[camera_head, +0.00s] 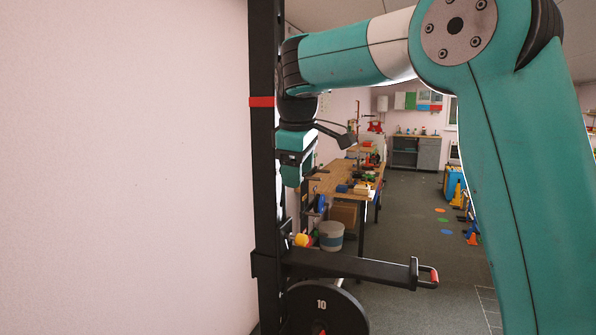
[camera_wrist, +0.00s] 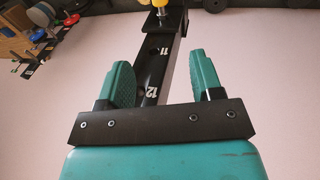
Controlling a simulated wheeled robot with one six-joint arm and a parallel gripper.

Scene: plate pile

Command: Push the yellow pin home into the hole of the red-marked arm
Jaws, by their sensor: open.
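The yellow pin (camera_head: 301,240) sits at the bracket end of the black arm with the red tip (camera_head: 365,268), close against the rack upright (camera_head: 264,180). How deep the pin sits in its hole cannot be told. In the wrist view, a yellow knob, the pin's head (camera_wrist: 161,4), is cut off at the top edge. My gripper (camera_wrist: 159,60) is open and empty, its two teal fingers on either side of the black upright marked 11 and 12 in that view. In the head view, my gripper (camera_head: 292,178) hangs beside the upright, above the pin and apart from it.
A black plate marked 10 (camera_head: 320,306) is below the arm. A red band (camera_head: 262,102) circles the upright higher up. A wooden workbench (camera_head: 340,182) with tools and a grey bucket (camera_head: 331,236) stand behind. A bare wall fills the left; open floor lies at right.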

